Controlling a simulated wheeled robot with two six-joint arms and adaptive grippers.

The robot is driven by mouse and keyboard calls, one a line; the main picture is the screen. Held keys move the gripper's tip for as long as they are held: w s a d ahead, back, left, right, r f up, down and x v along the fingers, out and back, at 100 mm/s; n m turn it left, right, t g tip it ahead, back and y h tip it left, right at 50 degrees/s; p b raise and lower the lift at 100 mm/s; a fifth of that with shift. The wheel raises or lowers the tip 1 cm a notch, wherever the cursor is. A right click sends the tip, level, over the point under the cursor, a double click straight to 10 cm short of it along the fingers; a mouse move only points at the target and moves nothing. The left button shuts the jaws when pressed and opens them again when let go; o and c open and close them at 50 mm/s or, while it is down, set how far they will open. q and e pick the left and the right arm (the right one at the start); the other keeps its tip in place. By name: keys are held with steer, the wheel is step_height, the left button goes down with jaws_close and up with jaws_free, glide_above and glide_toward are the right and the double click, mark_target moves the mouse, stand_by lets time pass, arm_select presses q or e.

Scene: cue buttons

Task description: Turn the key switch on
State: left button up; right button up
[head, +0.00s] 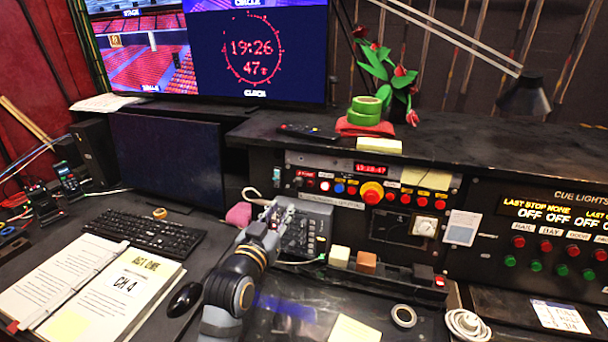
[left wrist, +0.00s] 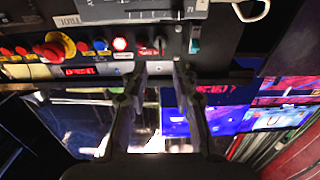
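The key switch (left wrist: 158,44) is a small dark part on the black button panel in the left wrist view, between a lit red-and-white button (left wrist: 121,44) and a teal toggle (left wrist: 194,45). Its exact angle is too small to tell. In the head view the panel's left end (head: 298,184) shows it only faintly. My left gripper (left wrist: 160,70) is open and empty, its two fingertips apart just short of the panel and roughly in line with the key switch. In the head view my left gripper (head: 278,214) is in front of a grey phone-like unit, below the panel's left end. My right gripper is not in view.
A big red emergency knob (head: 372,192) and several buttons line the panel. A grey keypad unit (head: 318,228) stands close to my left gripper. A dark shelf (head: 460,140) overhangs the panel. A keyboard (head: 152,235), mouse (head: 185,299) and open binder (head: 95,290) lie at the left.

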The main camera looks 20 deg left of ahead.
mark_target(295, 185)
arm_select(q)
steer(key=w, duration=0.3)
steer(key=w+p, duration=0.1)
steer(key=w, duration=0.1)
steer(key=w+r+p, duration=0.1)
steer(key=w, duration=0.2)
steer(key=shift+w+d, duration=0.15)
steer(key=shift+w, duration=0.4)
steer(key=shift+f, duration=0.1)
jaws_close()
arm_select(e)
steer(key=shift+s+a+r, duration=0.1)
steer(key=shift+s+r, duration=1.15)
